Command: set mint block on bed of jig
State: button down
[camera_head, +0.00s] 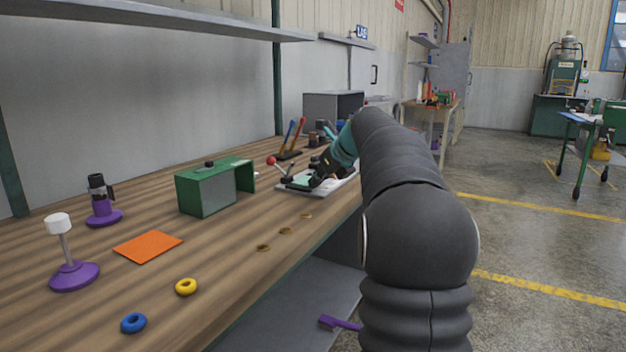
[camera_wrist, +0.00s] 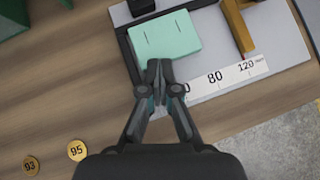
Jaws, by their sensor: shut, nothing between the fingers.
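The mint block (camera_wrist: 166,37) lies flat on the grey bed of the jig (camera_wrist: 207,68) in the wrist view, beside a dark strip along its left side. My gripper (camera_wrist: 160,66) is shut and empty, its fingertips at the block's near edge; I cannot tell whether they touch it. A white scale strip with numbers (camera_wrist: 228,78) runs along the bed's near side, and a brass-coloured bar (camera_wrist: 238,27) stands to the right of the block. In the head view the jig (camera_head: 292,188) sits on the bench, and my arm and gripper (camera_head: 322,176) partly hide it; the block cannot be made out there.
A green box (camera_head: 207,190), an orange sheet (camera_head: 147,246) and purple-based stands (camera_head: 75,275) occupy the bench to the left. Brass discs (camera_wrist: 76,151) lie near the bench edge. A red-knobbed lever (camera_head: 272,160) rises by the jig. Bare wood lies between them.

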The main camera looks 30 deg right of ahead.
jog(key=shift+f, duration=0.15)
jog(key=s, duration=0.3)
jog(key=s+d, duration=0.1)
jog(key=shift+s+r, duration=0.15)
jog(key=shift+r, duration=0.1)
jog(key=p+v, duration=0.1)
jog(key=v, duration=0.8)
jog(key=shift+r, duration=0.3)
jog(key=shift+s+d, duration=0.15)
